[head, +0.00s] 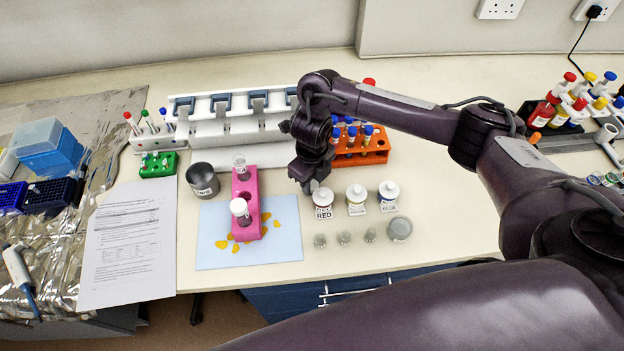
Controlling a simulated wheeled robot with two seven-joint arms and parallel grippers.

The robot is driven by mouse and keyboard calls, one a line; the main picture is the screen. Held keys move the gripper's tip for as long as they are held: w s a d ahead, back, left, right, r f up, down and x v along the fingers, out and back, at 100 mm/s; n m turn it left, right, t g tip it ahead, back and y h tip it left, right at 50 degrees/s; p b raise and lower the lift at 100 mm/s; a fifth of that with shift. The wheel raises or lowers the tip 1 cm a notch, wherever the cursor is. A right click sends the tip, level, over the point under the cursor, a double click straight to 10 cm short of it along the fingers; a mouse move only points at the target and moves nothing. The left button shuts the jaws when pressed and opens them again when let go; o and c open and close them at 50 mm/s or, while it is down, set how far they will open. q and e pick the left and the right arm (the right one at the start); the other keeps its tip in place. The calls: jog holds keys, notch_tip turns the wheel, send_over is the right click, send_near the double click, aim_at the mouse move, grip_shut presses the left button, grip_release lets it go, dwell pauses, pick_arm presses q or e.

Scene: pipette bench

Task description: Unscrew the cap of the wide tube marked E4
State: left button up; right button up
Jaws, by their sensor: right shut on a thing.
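A pink rack (246,187) stands on a light blue mat (285,215) and holds two wide tubes. The front wide tube (245,221) has a white cap (239,207). The back wide tube (241,172) looks pale at its top; I cannot tell whether it is capped. The marks are too small to read, so I cannot tell which is E4. My right gripper (306,187) points down to the right of the rack, apart from both tubes. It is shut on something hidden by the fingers. My left gripper is not in view.
Reagent bottles, one marked RED (323,203), stand just right of my right gripper. An orange rack (362,150) is behind them. A dark grey pot (203,180) and a paper sheet (130,240) are left of the mat. Small glass vials (344,238) stand in front.

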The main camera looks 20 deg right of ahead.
jog(key=shift+f, duration=0.15)
jog(key=o, duration=1.1)
